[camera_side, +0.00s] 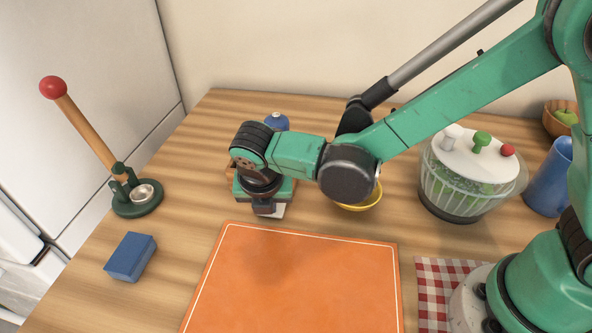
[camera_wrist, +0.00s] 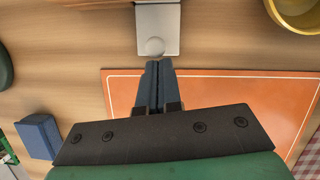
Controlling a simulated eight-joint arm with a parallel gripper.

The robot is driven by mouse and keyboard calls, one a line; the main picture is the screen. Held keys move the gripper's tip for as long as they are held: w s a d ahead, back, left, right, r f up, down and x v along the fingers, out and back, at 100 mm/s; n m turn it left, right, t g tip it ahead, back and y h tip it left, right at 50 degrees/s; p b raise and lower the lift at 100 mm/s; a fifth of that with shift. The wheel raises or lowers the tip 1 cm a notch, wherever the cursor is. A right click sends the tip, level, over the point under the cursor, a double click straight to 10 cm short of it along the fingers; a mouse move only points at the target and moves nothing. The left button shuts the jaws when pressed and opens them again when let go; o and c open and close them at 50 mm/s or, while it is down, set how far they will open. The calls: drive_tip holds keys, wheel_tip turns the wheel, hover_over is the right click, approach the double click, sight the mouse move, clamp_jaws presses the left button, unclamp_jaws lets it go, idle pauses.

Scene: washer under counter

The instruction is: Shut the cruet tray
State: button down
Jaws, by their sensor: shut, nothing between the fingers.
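The cruet tray (camera_wrist: 158,22) is a pale grey drawer-like piece with a round knob (camera_wrist: 154,46) at its near end. In the wrist view it sticks out from under a wooden body (camera_wrist: 95,3) at the top edge. In the side view only a pale corner of the tray (camera_side: 279,212) shows beside my gripper (camera_side: 264,211); most of the wooden body is hidden behind my arm. In the wrist view my gripper (camera_wrist: 158,65) is shut and empty, its fingertips just on the near side of the knob. I cannot tell whether they touch it.
An orange mat (camera_side: 300,275) lies in front. A blue block (camera_side: 130,256) and a green-based stand with a red-topped lever (camera_side: 137,202) are at the left. A yellow bowl (camera_side: 366,200) is partly behind my arm. A salad spinner (camera_side: 465,185) stands at the right.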

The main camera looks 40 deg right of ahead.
drive_tip(key=shift+w+d, duration=0.1)
drive_tip(key=s+a, duration=0.2)
drive_tip(key=s, duration=0.1)
drive_tip(key=shift+a+r, duration=0.1)
drive_tip(key=shift+r, duration=0.05)
drive_tip(key=v, duration=0.9)
drive_tip(key=s+d+r+m+t+y, duration=0.1)
drive_tip(key=d+m+t, duration=0.3)
drive_tip(key=d+m, duration=1.6)
drive_tip(key=m+y, duration=0.1)
drive_tip(key=m, duration=0.7)
drive_tip(key=shift+s+r+m, duration=0.3)
drive_tip(key=shift+s+m, duration=0.05)
drive_tip(key=shift+m, duration=0.05)
